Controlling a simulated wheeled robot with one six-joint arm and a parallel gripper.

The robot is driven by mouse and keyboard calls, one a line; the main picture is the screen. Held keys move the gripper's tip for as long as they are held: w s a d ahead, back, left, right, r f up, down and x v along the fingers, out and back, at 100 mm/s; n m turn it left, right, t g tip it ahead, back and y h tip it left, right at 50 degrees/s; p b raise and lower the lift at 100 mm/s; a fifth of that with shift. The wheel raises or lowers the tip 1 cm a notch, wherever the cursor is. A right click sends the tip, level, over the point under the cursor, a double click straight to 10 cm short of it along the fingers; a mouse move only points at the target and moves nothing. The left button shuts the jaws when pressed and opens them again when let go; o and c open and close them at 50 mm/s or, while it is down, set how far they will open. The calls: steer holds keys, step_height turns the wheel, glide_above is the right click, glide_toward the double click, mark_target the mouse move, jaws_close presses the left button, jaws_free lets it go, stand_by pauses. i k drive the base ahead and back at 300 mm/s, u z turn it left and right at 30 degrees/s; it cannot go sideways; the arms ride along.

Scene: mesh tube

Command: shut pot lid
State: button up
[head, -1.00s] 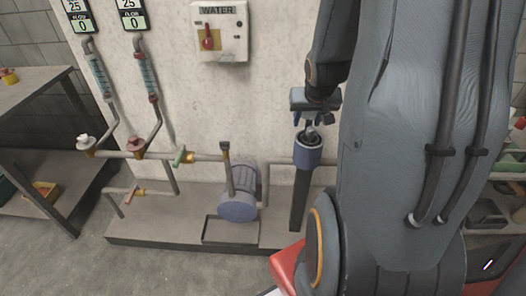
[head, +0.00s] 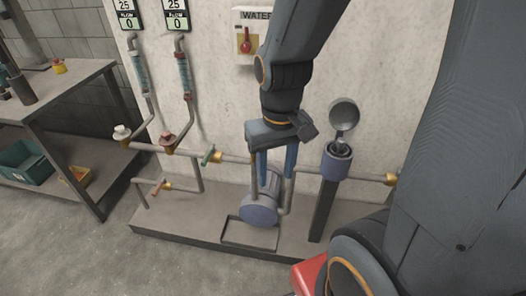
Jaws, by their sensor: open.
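The pot (head: 336,165) is a blue-collared cup on top of a dark upright post, right of centre in the head view. Its round grey lid (head: 344,112) stands up open above the rim on a short stem. My gripper (head: 276,174) points down to the left of the pot in the picture. Its two blue fingers are apart with nothing held between them. It is clear of the lid in the picture, though its depth relative to the pot is hard to tell. The fingers partly cover the pump behind.
A blue pump (head: 260,209) sits on a low grey plinth (head: 185,225). Pipes with valves run along the wall. A red-switched WATER box (head: 246,42) hangs above, partly covered by my arm. A shelf table (head: 60,95) with bins stands at left. Open floor lies in front.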

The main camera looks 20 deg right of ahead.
mark_target(344, 114)
steer(key=u, duration=1.55)
steer(key=k, duration=1)
steer(key=z, duration=2)
steer(key=i, duration=0.5)
steer(key=z, duration=0.05)
